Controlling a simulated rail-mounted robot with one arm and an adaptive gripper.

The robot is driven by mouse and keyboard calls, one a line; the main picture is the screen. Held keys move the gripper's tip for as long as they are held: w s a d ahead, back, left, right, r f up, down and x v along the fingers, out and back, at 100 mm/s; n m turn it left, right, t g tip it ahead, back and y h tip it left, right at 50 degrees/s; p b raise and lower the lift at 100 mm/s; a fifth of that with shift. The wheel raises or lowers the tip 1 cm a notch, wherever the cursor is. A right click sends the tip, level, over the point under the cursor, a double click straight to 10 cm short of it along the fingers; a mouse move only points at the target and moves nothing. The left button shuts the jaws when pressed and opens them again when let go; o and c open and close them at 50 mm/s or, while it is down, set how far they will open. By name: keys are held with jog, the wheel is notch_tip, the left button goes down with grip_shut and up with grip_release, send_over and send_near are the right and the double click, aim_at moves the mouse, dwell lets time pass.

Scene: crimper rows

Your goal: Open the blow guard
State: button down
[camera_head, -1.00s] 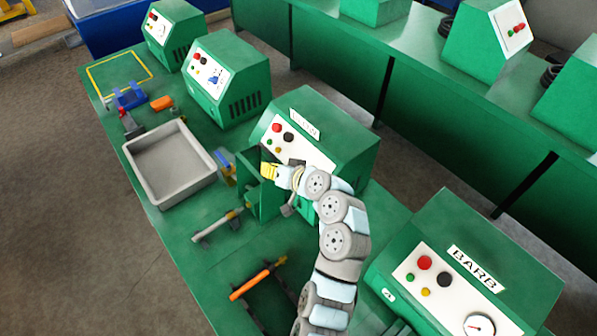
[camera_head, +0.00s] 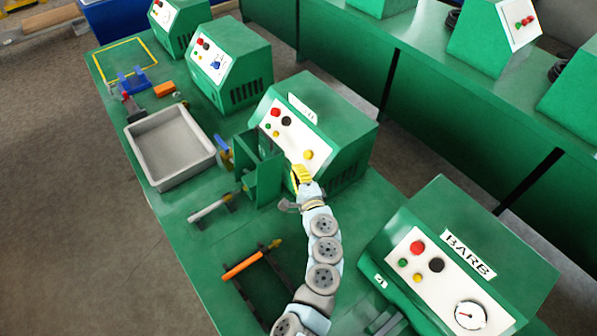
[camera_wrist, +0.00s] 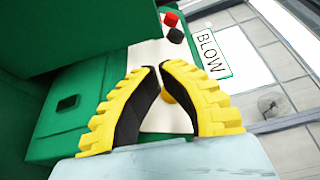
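The blow machine (camera_head: 335,135) is a green box with a sloped white panel (camera_head: 292,137); its BLOW label (camera_wrist: 209,53) reads clearly in the wrist view. The upright green plates at its front left, which look like the guard (camera_head: 264,178), stand out over the table. A large green surface (camera_wrist: 75,30) fills the upper left of the wrist view. My gripper (camera_head: 300,172) is just right of the plates, in front of the panel. In the wrist view its yellow fingers (camera_wrist: 160,70) nearly meet at the tips, with nothing held. A yellow knob (camera_wrist: 168,97) shows behind them.
A grey tray (camera_head: 170,150) sits left of the guard. Rods on stands (camera_head: 210,208) and (camera_head: 250,260) lie in front. The BARB machine (camera_head: 465,270) stands close on the right, another green machine (camera_head: 230,65) behind left.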

jog(key=shift+b+x, duration=1.1)
jog(key=shift+x, duration=2.8)
jog(key=shift+s+r, duration=0.1)
